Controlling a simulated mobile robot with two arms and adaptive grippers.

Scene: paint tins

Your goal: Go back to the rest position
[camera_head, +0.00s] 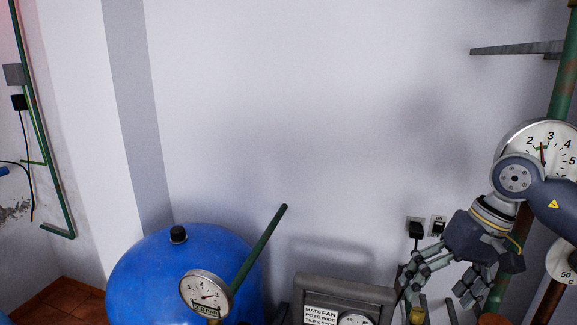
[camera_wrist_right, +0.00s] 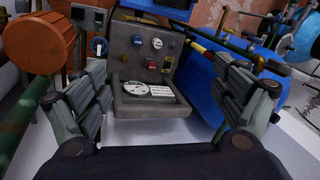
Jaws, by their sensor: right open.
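My right gripper (camera_head: 438,288) is at the lower right of the head view, fingers pointing down and spread apart. It is open and nothing shows between its fingers. The right wrist view also shows my right gripper (camera_wrist_right: 162,72), with its two finger sides wide apart. A grey control box (camera_wrist_right: 145,60) with knobs and a dial is beyond the fingers in that view. The same box (camera_head: 345,283) is at the bottom of the head view, left of the gripper. My left gripper is in neither view. No paint tin can be made out.
A blue tank (camera_head: 140,275) with a gauge (camera_head: 205,293) and a slanted green rod stands at lower left. Wall sockets (camera_head: 426,228) are just behind my right gripper. A green pipe and large gauge (camera_head: 545,140) stand at right. The middle wall area is clear.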

